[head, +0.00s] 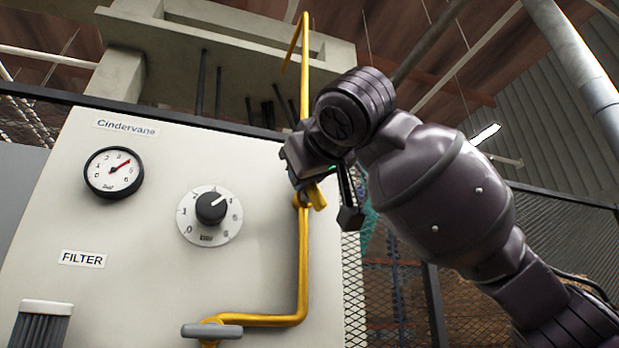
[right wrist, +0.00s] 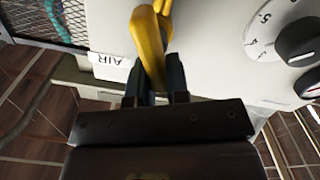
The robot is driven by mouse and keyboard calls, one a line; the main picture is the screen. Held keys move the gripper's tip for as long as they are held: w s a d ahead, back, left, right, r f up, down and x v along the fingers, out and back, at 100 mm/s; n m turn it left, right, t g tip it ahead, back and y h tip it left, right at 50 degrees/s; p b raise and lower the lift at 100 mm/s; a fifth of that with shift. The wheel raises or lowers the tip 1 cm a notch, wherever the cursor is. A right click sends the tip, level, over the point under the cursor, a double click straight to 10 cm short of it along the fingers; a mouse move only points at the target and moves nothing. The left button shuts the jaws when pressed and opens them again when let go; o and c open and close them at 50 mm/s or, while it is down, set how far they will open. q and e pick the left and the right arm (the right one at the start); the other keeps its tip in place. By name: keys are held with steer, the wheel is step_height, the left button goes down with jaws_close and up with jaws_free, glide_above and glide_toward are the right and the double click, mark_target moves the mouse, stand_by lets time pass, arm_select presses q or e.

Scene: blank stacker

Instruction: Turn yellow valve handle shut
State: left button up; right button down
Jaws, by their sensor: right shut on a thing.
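The yellow valve handle (head: 316,197) sits on the vertical yellow pipe (head: 303,255) at the right edge of the pale panel. My right gripper (head: 312,182) is at the handle, and its own wrist largely covers the grasp in the head view. In the right wrist view the two dark fingers (right wrist: 158,75) are shut on the yellow handle (right wrist: 148,42), one on each side of it. The handle's far end and the valve body are partly hidden. My left gripper is not in view.
The panel (head: 130,225) carries a gauge (head: 113,172), a black knob (head: 211,207) and a FILTER label (head: 82,259). A grey lever (head: 212,331) is on the lower pipe. An AIR label (right wrist: 110,61) is beside the handle. Mesh fencing (head: 354,285) stands right of the panel.

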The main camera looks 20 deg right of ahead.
steer(key=n, duration=0.4)
steer(key=a+f+n, duration=0.1)
steer(key=n, duration=0.1)
steer(key=shift+n, duration=0.3)
steer(key=n, duration=0.1)
steer(key=n+p, duration=0.1)
steer(key=n, duration=0.1)
steer(key=shift+a+f, duration=0.2)
steer(key=shift+f, duration=0.15)
steer(key=shift+f+n, duration=0.15)
steer(key=shift+n, duration=0.6)
steer(key=shift+f+n, duration=0.15)
steer(key=shift+n, duration=0.6)
steer(key=c, duration=1.1)
jaws_free()
steer(key=shift+s, duration=0.1)
steer(key=s+b, duration=0.2)
steer(key=s, duration=0.8)
steer(key=shift+s+d+b, duration=0.15)
steer(key=shift+s+b, duration=0.15)
steer(key=shift+s, duration=0.05)
